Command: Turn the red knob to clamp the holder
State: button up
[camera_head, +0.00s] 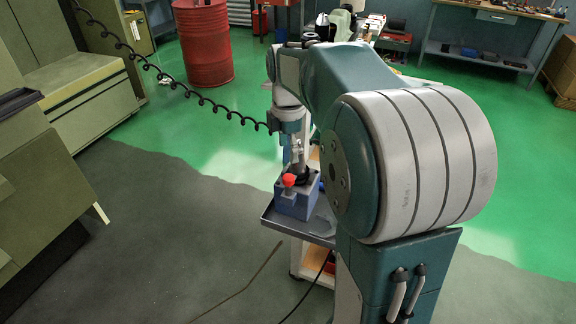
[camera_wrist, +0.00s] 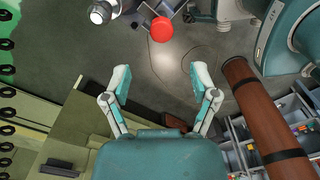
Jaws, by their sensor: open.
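The red knob (camera_head: 289,180) sits on the front side of a blue-grey clamping block (camera_head: 297,204) on the cart. In the wrist view the red knob (camera_wrist: 162,29) shows as a round red cap near the top edge, beyond my fingertips. My gripper (camera_wrist: 160,82) is open and empty, its two fingers spread wide, with a gap between them and the knob. In the head view my gripper (camera_head: 297,150) points down just above the block, and its fingers are hard to make out. A dark round part, perhaps the holder, stands on the block beside the knob.
The cart's grey tray (camera_head: 283,226) carries the block, with my arm over its right side. A coiled black cable (camera_head: 190,92) hangs at the left. A red barrel (camera_head: 203,45) stands behind. A brown cylinder (camera_wrist: 258,100) is right of my fingers in the wrist view.

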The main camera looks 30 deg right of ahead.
notch_tip(320, 180, up, 4)
jog(key=shift+f, duration=0.25)
dwell(0.4)
